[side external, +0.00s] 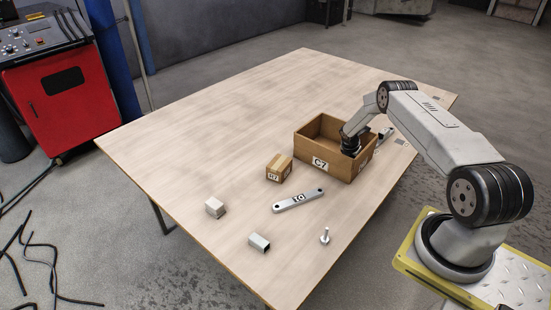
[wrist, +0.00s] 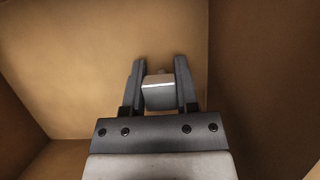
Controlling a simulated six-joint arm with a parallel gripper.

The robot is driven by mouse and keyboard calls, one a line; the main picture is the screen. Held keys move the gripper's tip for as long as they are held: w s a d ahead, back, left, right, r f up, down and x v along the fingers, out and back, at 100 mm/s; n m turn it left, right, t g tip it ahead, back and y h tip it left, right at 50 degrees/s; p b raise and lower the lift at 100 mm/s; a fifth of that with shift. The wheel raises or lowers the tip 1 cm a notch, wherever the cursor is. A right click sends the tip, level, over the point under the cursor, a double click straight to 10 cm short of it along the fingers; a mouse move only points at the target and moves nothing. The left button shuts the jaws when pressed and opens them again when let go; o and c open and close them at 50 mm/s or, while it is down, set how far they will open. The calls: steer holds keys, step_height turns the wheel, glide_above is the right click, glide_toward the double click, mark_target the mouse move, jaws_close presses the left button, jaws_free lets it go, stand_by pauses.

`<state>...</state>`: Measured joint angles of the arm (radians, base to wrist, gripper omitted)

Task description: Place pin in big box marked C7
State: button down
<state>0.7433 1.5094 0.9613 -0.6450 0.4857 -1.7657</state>
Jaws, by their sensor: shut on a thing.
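The big wooden box marked C7 (side external: 306,155) stands open-topped near the table's right side. My gripper (side external: 350,148) reaches down inside it by its right wall; the fingertips are hidden there. In the wrist view my gripper (wrist: 160,85) is shut on a small grey metal piece (wrist: 159,97) with a bright edge. The jaws hide part of it, so I cannot tell whether it is a pin. The box's tan inside (wrist: 70,60) surrounds the jaws. A pin-like metal piece (side external: 325,237) stands upright on a wide foot near the table's front edge.
A small marked box (side external: 279,168) sits just left of the big box. A flat grey link (side external: 298,200), a pale block (side external: 214,208) and a hollow grey piece (side external: 259,243) lie in front. A light piece (side external: 386,133) is behind the box's right side. The table's far left is clear.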

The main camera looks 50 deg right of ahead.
steer(key=shift+c, duration=1.8)
jaws_free()
steer(key=v, duration=1.2)
steer(key=shift+r, duration=0.1)
steer(key=shift+a, duration=0.1)
